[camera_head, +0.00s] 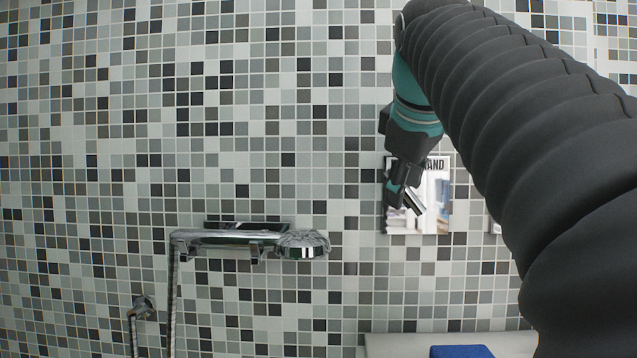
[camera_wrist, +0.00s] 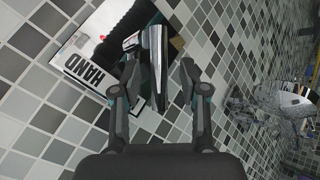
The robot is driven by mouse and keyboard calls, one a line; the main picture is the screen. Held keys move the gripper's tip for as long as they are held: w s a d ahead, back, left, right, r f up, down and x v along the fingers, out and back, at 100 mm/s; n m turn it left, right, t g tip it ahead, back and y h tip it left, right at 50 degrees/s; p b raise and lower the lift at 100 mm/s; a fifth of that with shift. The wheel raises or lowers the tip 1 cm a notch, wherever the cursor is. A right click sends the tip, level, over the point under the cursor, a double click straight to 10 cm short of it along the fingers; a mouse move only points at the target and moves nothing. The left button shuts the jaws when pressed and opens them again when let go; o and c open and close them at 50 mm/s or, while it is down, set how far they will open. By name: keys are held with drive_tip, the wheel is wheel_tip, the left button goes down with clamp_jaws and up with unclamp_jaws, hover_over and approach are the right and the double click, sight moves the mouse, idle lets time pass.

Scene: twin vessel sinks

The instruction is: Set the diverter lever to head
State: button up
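The chrome diverter lever (camera_head: 413,204) stands out from the tiled wall in front of a card marked "HAND" (camera_head: 436,215). It slants down to the right in the head view. In the wrist view the chrome lever (camera_wrist: 154,52) lies between my two fingers, with the "HAND" card (camera_wrist: 88,62) behind on the left. My gripper (camera_head: 402,190) is at the lever, and its fingers (camera_wrist: 158,66) are apart on either side of it. A gap shows at the right finger; contact at the left finger cannot be told. The lever's base is partly hidden.
A chrome shower bar with a round shower head (camera_head: 303,245) is on the wall to the left, its hose (camera_head: 172,290) hanging down. A small wall outlet (camera_head: 142,306) is lower left. A pale ledge (camera_head: 395,346) bears a blue item (camera_head: 461,352). My arm covers the right side.

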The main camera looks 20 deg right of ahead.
drive_tip(key=v, duration=1.2)
idle(0.6)
